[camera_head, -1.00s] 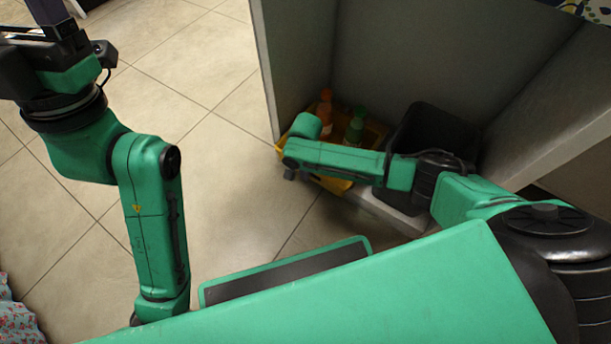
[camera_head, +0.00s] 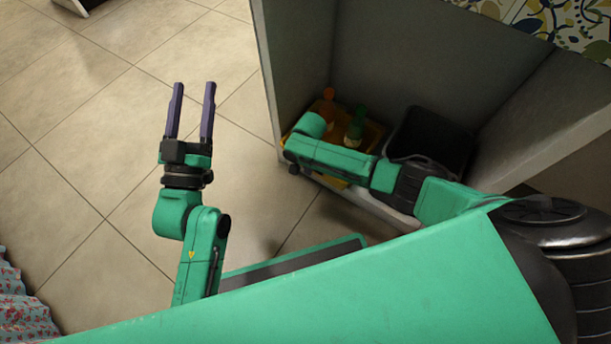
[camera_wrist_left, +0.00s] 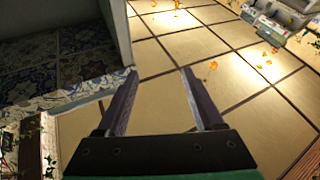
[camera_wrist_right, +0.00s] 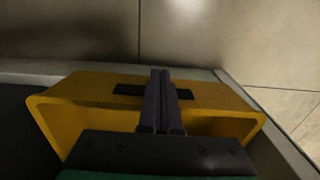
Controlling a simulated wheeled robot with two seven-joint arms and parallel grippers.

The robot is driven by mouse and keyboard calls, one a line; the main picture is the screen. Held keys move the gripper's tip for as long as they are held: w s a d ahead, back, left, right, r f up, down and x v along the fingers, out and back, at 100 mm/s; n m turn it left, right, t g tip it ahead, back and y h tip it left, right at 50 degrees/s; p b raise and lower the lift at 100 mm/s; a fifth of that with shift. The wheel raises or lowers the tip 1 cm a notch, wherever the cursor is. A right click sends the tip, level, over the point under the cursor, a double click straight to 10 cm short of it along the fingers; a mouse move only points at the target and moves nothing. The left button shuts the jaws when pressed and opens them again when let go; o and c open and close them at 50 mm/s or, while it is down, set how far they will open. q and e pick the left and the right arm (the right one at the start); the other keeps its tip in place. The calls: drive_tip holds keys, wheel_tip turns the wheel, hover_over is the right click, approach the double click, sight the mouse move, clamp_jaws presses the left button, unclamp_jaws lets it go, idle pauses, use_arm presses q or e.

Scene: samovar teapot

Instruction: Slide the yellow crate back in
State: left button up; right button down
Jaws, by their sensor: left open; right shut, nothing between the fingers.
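The yellow crate (camera_head: 332,182) stands in the low bay of the grey cabinet, beside a black bin. My right forearm covers much of it in the head view. An orange bottle (camera_head: 327,104) and a green bottle (camera_head: 355,129) stand in it. In the right wrist view the crate (camera_wrist_right: 85,115) shows a wall with a dark slot (camera_wrist_right: 130,89). My right gripper (camera_wrist_right: 161,73) is shut and empty, its fingers over that wall; whether they touch it I cannot tell. My left gripper (camera_head: 194,88) is open and empty above the floor, left of the cabinet.
The black bin (camera_head: 437,135) stands right of the crate. The cabinet's side panel (camera_head: 292,60) rises left of the crate, and a pale panel (camera_head: 560,135) stands at right. Patterned fabric (camera_head: 20,310) shows at bottom left.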

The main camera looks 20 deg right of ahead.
use_arm(q)
drive_tip(key=s+d+f+n+g+y+p, duration=0.1)
drive_tip(key=s+f+g, duration=0.25)
drive_tip(key=f, duration=0.55)
drive_tip(key=s+d+f+g+p, duration=0.1)
drive_tip(key=s+f+g, duration=0.25)
drive_tip(key=f, duration=0.55)
use_arm(e)
drive_tip(key=d, duration=0.1)
drive_tip(key=w+d, duration=0.1)
drive_tip(key=shift+d+f, duration=0.15)
drive_tip(key=shift+d, duration=0.2)
drive_tip(key=shift+w+d+f+b, duration=0.1)
drive_tip(key=shift+w+d+b, duration=0.2)
drive_tip(key=shift+w+d, duration=0.3)
drive_tip(key=shift+w+d+b, duration=0.3)
drive_tip(key=shift+w+d, duration=0.05)
drive_tip(key=shift+d, duration=0.3)
use_arm(q)
drive_tip(key=w+a+r+t, duration=0.1)
drive_tip(key=w+r+t, duration=0.3)
drive_tip(key=r, duration=0.7)
drive_tip(key=shift+w+t, duration=0.3)
drive_tip(key=shift+w, duration=0.25)
drive_tip(key=shift+a+f, duration=0.1)
drive_tip(key=shift+f, duration=0.05)
use_arm(e)
drive_tip(key=shift+s, duration=0.1)
